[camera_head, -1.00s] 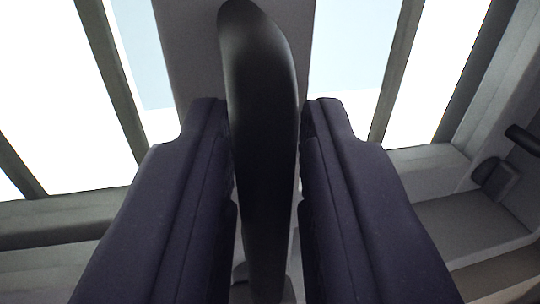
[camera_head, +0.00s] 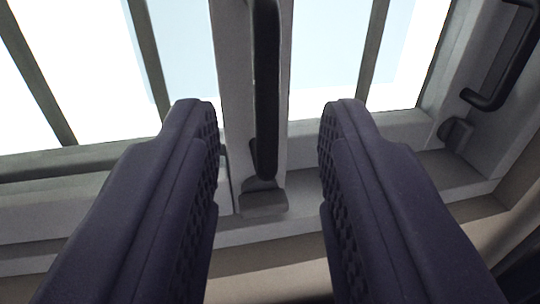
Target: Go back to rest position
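My gripper (camera_head: 270,112) shows in the head camera view as two dark purple fingers with ridged inner pads. The fingers are wide apart and nothing is between their pads. A black upright handle (camera_head: 266,85) on a pale grey window frame (camera_head: 230,60) stands beyond the fingertips, in line with the gap. The handle looks apart from both fingers. Its top end is cut off by the picture's edge.
A second black handle (camera_head: 512,65) is on the frame at the right. A pale sill (camera_head: 300,228) runs below the bright window panes (camera_head: 180,45). Dark bars (camera_head: 150,60) cross the panes. The gap between the fingers is free.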

